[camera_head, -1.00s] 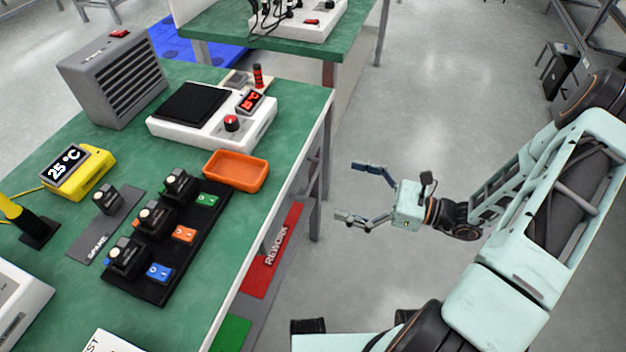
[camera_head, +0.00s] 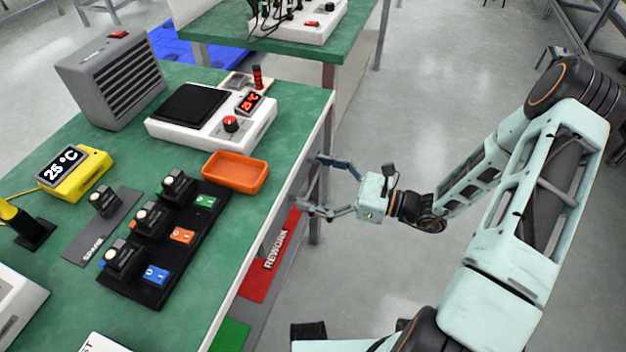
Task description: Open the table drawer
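The table (camera_head: 296,128) has a green top and a pale front edge, and fills the left and middle of the view. No drawer front or handle can be made out; the side below the top is seen too steeply. My gripper (camera_head: 312,184) is open and empty, with its two fingers spread and pointing left. It is at the table's front side, right of the orange tray (camera_head: 236,171), with its fingertips close to the table edge. Whether the fingers touch anything there cannot be told.
A white heating plate (camera_head: 212,132), a grey fan heater (camera_head: 112,80), a yellow temperature display (camera_head: 76,172) and a black rack (camera_head: 160,285) with modules stand on the table. A red REWORK area (camera_head: 270,262) lies low beside the table.

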